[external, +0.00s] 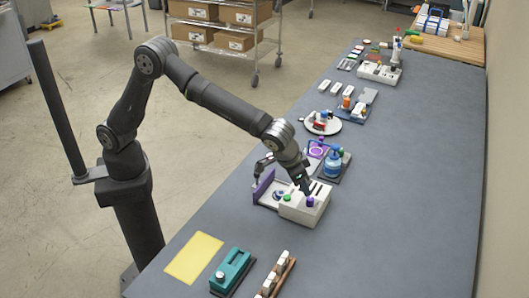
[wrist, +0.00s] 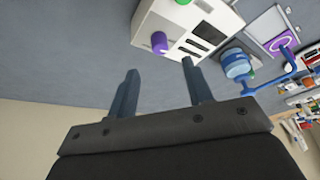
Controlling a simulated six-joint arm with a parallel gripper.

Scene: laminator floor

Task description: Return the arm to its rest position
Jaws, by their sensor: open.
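My gripper (external: 304,186) is low over the bench beside a white box-shaped device (external: 303,211), at the end of my outstretched arm. In the wrist view my gripper (wrist: 160,68) shows two dark fingers spread apart with nothing between them. The white device (wrist: 150,18) lies just beyond the fingertips, with a purple knob (wrist: 159,43) on it near the gap between them. The knob also shows in the external view (external: 310,202). I cannot tell whether a finger touches the device.
A blue round-topped item (external: 333,165) stands behind the device. A yellow sheet (external: 194,257), a teal device (external: 232,270) and a brown rack (external: 273,278) lie at the front. More items line the bench toward the back. The bench's right side (external: 425,200) is clear.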

